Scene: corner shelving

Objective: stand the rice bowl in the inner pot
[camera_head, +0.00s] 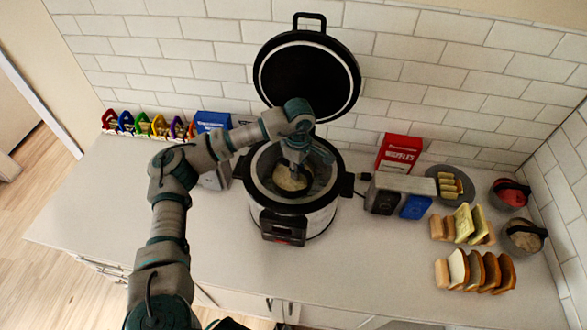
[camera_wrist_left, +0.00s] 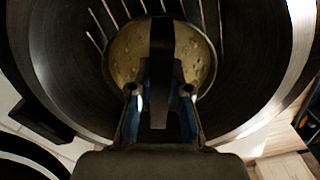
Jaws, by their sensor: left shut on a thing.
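The multicooker (camera_head: 318,220) stands on the counter with its dark lid (camera_head: 307,78) raised. Its metal inner pot (camera_wrist_left: 55,60) has measure lines on the wall. The rice bowl (camera_head: 288,182) is inside the pot's opening and looks upright; it also shows in the left wrist view (camera_wrist_left: 120,62), with pale contents and a dark strap across it. My left gripper (camera_head: 295,168) reaches down into the pot and is shut on the bowl's strap, seen in the left wrist view (camera_wrist_left: 160,92). I cannot tell whether the bowl touches the pot's floor. My right gripper is not in view.
To the right are a toaster (camera_head: 400,188), a red waffle box (camera_head: 398,153), a dark plate (camera_head: 441,173), bread slices (camera_head: 478,270) and two strapped bowls, one red (camera_head: 511,194). A blue box (camera_head: 208,120) and coloured holders (camera_head: 143,123) stand left. The front left counter is clear.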

